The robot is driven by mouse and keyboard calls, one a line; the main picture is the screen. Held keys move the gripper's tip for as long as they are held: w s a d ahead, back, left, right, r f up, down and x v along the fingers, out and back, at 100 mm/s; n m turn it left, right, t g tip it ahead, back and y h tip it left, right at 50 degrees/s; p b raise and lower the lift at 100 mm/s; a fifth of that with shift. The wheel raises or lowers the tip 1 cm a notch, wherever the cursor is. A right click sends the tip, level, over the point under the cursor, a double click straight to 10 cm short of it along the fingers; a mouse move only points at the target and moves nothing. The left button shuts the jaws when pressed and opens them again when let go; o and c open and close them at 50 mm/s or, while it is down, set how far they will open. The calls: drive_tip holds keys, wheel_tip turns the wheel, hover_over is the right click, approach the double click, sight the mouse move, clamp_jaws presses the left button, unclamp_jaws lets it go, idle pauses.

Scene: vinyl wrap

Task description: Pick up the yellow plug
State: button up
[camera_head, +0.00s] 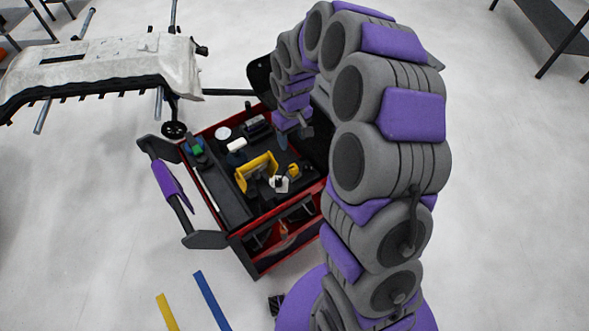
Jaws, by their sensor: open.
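A small yellow piece (294,170), which looks like the yellow plug, sits on the dark top of a red tool cart (250,218). It is right of a larger yellow open holder (257,170) and close to a small white-and-dark item (279,184). My purple and grey arm arches over from the right. My gripper (294,138) points down above the back right of the cart top, behind the yellow piece in the picture and apart from it. It is open and appears empty. Its fingertips are small and hard to make out.
The cart top also holds a white roll (236,145), a white disc (223,133) and green and blue items (196,149). A pale bumper-like panel (100,65) on a stand is at the left. Shelves (555,30) stand far right.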

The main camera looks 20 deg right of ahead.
drive_tip(key=b, duration=0.2)
approach(293, 166)
drive_tip(key=f, duration=0.5)
drive_tip(key=shift+w+f, duration=0.2)
drive_tip(key=f, duration=0.4)
drive_tip(key=shift+s+f+b, duration=0.35)
drive_tip(key=shift+f+b, duration=0.05)
drive_tip(key=shift+f, duration=0.2)
drive_tip(key=shift+c, duration=0.4)
clamp_jaws()
drive_tip(key=shift+w+r, duration=0.1)
drive_tip(key=shift+r, duration=0.05)
